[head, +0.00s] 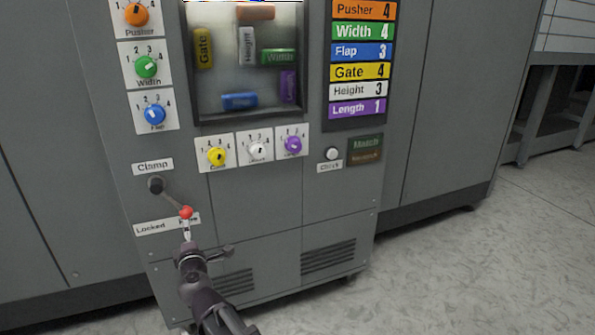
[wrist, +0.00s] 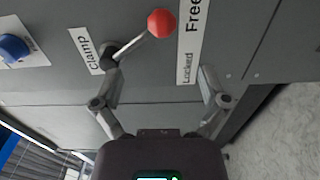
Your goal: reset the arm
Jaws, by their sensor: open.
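My gripper (head: 207,240) is in front of the lower left of the grey machine, with its fingers spread and nothing between them. In the wrist view my gripper (wrist: 160,76) is open, its two fingers wide apart. The clamp lever's red knob (head: 186,212) is just beyond the fingertips in the head view. In the wrist view the red knob (wrist: 161,23) lies ahead of the gap, apart from both fingers. The lever slants down and right from its dark pivot (head: 156,185), with the knob by the "Free" end of the Locked/Free label (wrist: 187,68).
Several coloured dials, including a blue one (head: 155,113) and a yellow one (head: 217,156), sit above the lever. A window (head: 222,104) shows coloured blocks. A settings list (head: 360,70) and a check button (head: 332,153) are at right. Open floor (head: 470,265) lies right.

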